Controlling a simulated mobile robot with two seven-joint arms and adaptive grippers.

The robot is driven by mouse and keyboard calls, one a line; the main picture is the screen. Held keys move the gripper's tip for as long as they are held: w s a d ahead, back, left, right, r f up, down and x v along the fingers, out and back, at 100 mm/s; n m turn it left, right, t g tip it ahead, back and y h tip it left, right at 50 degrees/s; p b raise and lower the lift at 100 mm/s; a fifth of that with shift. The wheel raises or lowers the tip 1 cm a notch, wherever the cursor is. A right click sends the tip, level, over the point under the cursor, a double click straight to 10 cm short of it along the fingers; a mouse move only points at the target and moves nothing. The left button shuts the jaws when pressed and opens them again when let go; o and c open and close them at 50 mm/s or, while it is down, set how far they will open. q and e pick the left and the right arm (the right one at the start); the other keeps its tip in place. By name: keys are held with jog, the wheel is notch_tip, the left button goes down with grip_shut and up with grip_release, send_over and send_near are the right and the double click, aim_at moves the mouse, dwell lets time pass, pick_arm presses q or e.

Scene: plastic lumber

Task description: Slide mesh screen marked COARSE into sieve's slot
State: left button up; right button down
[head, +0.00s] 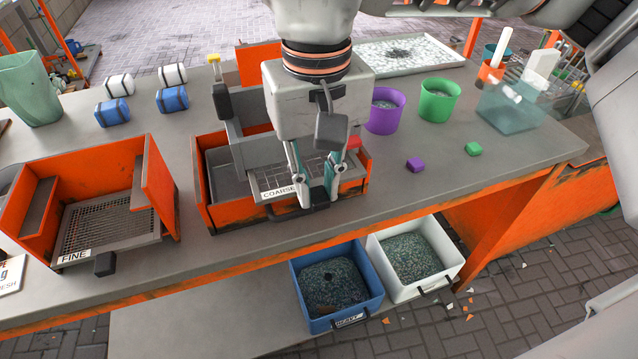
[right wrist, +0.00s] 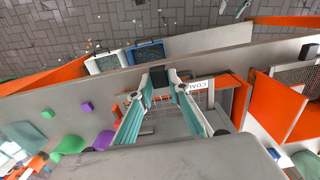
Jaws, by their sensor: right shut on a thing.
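The mesh screen marked COARSE (head: 279,191) lies level within the outline of the orange sieve frame (head: 232,217), with its label at the front edge. I cannot tell how deep it sits in the slot. My right gripper (head: 318,197) is shut on the screen's black front handle, from above. In the right wrist view the fingers close on the dark handle (right wrist: 159,76), with the screen's white label (right wrist: 194,86) beside it. The gripper and wrist hide part of the mesh and the frame's back. My left gripper is not in view.
A second orange frame (head: 159,188) with a screen marked FINE (head: 105,225) stands at left. Purple (head: 385,112) and green (head: 440,101) buckets, small blocks and a clear bin (head: 512,108) stand at right. Blue (head: 372,306) and white (head: 452,260) bins sit below the table's front edge.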

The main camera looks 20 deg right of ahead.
aim_at(327, 204)
jog(key=shift+w+a, duration=0.1)
jog(key=shift+w, duration=2)
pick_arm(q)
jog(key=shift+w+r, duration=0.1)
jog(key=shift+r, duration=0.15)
pick_arm(e)
jog(key=shift+w, duration=1.05)
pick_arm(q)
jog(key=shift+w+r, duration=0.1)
pick_arm(e)
jog(key=shift+s, duration=0.1)
jog(key=shift+s+r+p, duration=0.1)
jog(key=shift+s+p, duration=0.15)
jog(key=shift+p, duration=0.1)
jog(key=shift+s+p, duration=0.7)
jog(key=shift+s, duration=1.5)
jog(key=shift+s+p, duration=0.5)
jog(key=shift+s, duration=1.9)
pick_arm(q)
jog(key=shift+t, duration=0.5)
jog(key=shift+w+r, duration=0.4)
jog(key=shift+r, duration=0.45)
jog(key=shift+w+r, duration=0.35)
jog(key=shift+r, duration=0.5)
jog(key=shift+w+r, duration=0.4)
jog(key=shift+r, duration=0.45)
pick_arm(e)
jog(key=shift+s+d, duration=0.2)
jog(key=shift+s, duration=1)
